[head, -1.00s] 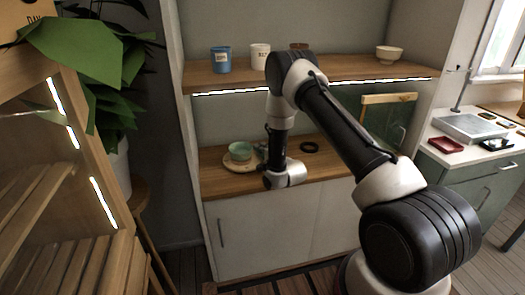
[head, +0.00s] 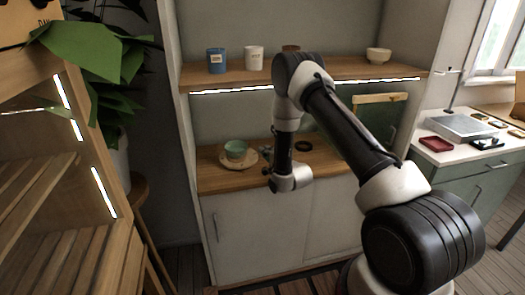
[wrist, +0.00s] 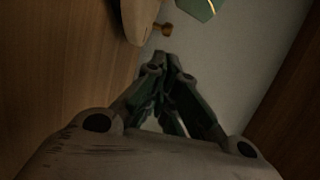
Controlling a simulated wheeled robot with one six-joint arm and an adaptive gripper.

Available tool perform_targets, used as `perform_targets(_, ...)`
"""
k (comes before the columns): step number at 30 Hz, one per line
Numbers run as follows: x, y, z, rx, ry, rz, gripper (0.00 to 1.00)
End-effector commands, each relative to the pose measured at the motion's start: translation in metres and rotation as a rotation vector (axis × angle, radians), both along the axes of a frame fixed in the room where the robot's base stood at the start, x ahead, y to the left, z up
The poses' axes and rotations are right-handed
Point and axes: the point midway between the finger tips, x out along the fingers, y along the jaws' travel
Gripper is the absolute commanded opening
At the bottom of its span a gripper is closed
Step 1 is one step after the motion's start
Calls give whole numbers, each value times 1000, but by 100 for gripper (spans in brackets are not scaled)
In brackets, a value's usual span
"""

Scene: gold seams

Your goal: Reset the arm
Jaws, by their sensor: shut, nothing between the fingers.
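My gripper (wrist: 165,62) shows in the wrist view with its fingers together and nothing between them. A green bowl (head: 235,150) sits on a round wooden plate (head: 228,164) on that counter, to the left of my wrist. The wrist view shows part of the bowl (wrist: 200,8) and the plate's edge (wrist: 138,18) beyond my fingertips, apart from them.
A dark ring (head: 303,146) lies on the counter to the right of my wrist. The shelf above (head: 220,78) holds a blue cup (head: 216,61), a white cup (head: 254,58) and a pale bowl (head: 378,55). A plant (head: 95,60) stands at left.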

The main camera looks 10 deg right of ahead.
Motion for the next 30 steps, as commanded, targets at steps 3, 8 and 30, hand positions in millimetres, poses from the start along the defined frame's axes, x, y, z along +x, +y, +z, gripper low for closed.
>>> perform_targets(3, -14, -8, 1, -1, 2, -1, 0)
perform_targets(8, -35, -20, 3, 0, 1, -2, 0)
perform_targets(30, -58, -67, 149, -532, 177, 22, 0)
